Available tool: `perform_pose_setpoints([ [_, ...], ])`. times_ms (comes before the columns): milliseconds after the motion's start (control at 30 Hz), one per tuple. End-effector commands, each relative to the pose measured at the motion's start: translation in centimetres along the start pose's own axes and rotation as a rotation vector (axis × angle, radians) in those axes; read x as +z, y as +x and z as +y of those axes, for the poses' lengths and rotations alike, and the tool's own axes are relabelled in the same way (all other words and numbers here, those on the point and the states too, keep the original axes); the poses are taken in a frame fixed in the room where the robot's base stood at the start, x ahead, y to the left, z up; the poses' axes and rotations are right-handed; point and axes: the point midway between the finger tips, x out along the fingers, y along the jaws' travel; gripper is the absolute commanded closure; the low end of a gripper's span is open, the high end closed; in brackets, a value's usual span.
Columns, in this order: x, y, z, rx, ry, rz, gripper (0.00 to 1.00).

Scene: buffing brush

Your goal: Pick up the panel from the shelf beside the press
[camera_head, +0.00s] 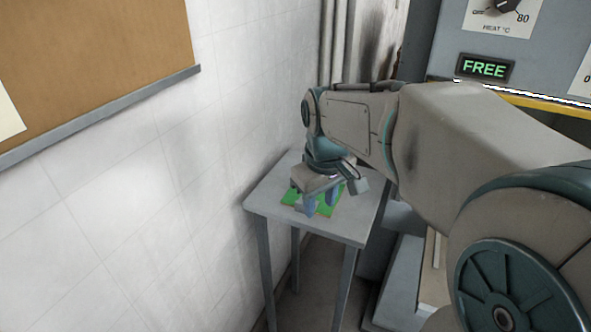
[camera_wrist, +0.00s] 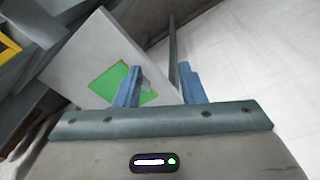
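The panel is a flat green piece lying on a small grey table (camera_head: 268,204) beside the press; its visible part (camera_head: 291,197) is partly covered by my gripper. The wrist view shows the green panel (camera_wrist: 106,84) on the pale tabletop (camera_wrist: 92,48). My gripper (camera_head: 322,201) points down over the table, close above the panel. In the wrist view, my gripper's (camera_wrist: 160,84) two blue fingers are wide apart with nothing held between them. The left finger overlaps the panel in the picture, and the right finger shows past the tabletop's edge. Contact with the panel cannot be told.
The grey press (camera_head: 440,50) stands at the right, with a lit "FREE" display (camera_head: 485,68) and a yellow edge strip. A white tiled wall (camera_head: 120,200) runs along the left, close to the table. A brown board (camera_head: 95,65) hangs on it.

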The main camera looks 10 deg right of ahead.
Motion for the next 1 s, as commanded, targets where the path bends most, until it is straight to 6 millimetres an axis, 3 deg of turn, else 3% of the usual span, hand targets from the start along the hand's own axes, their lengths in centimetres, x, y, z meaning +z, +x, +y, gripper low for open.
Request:
perform_pose_setpoints([
  [33,-2.0,0.3,1.0,-0.008,-0.056,-0.019,0.64],
  [200,-7.7,1.0,3.4,-0.041,-0.268,-0.065,0.64],
  [433,-12.9,2.6,5.6,-0.087,-0.484,-0.099,0.64],
  [667,-14.6,3.9,6.2,-0.109,-0.564,-0.109,0.64],
  [1000,-13.7,10.0,5.8,-0.111,-0.567,-0.111,0.64],
])
